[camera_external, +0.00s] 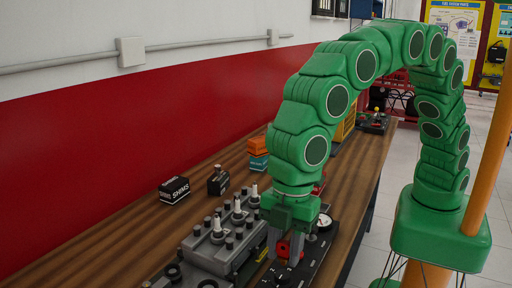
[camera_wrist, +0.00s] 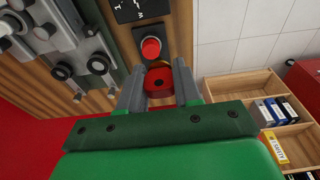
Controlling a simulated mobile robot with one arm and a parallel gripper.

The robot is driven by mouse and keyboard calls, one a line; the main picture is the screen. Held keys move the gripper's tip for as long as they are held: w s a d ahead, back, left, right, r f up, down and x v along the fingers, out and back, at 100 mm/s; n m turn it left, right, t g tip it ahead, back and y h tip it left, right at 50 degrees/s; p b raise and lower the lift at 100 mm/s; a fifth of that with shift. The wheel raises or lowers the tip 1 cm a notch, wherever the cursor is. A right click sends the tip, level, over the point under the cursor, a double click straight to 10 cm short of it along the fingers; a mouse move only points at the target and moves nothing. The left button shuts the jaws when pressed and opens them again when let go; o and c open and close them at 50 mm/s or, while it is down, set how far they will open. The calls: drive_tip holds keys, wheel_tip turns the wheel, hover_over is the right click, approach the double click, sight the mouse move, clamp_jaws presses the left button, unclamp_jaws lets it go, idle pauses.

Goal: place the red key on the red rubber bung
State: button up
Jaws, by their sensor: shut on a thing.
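The red key (camera_wrist: 160,82), a flat red piece with a dark hole, is between the two grey fingers of my gripper (camera_wrist: 158,88) in the wrist view. My gripper is shut on it. In the external view, the red key (camera_external: 283,249) shows as a small red patch between the fingers of my gripper (camera_external: 284,250), above the table's right side. A round red piece, which looks like the red rubber bung (camera_wrist: 150,48), stands on a dark plate just beyond the key in the wrist view. The key appears apart from it; the height gap cannot be judged. I cannot make out the bung in the external view.
A grey engine block (camera_external: 215,250) with several upright plugs stands just left of my gripper. A round gauge (camera_external: 323,222) is close on its right. A black SHIMS box (camera_external: 174,190) and orange and teal boxes (camera_external: 258,153) stand farther back. The table's left front is clear.

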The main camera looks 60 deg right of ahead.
drive_tip(key=shift+w+a+f, duration=0.4)
drive_tip(key=shift+a+f, duration=0.35)
drive_tip(key=shift+f, duration=0.25)
drive_tip(key=shift+w+a+f, duration=0.4)
drive_tip(key=shift+a+f, duration=0.35)
drive_tip(key=shift+f, duration=0.2)
drive_tip(key=shift+w+a+f, duration=0.4)
drive_tip(key=shift+a+f, duration=0.35)
drive_tip(key=shift+f, duration=1.8)
drive_tip(key=o, duration=1)
drive_tip(key=shift+f, duration=0.1)
drive_tip(key=r, duration=0.4)
drive_tip(key=d+r, duration=0.1)
drive_tip(key=r, duration=0.7)
drive_tip(key=shift+d+r, duration=0.1)
drive_tip(key=shift+d, duration=0.3)
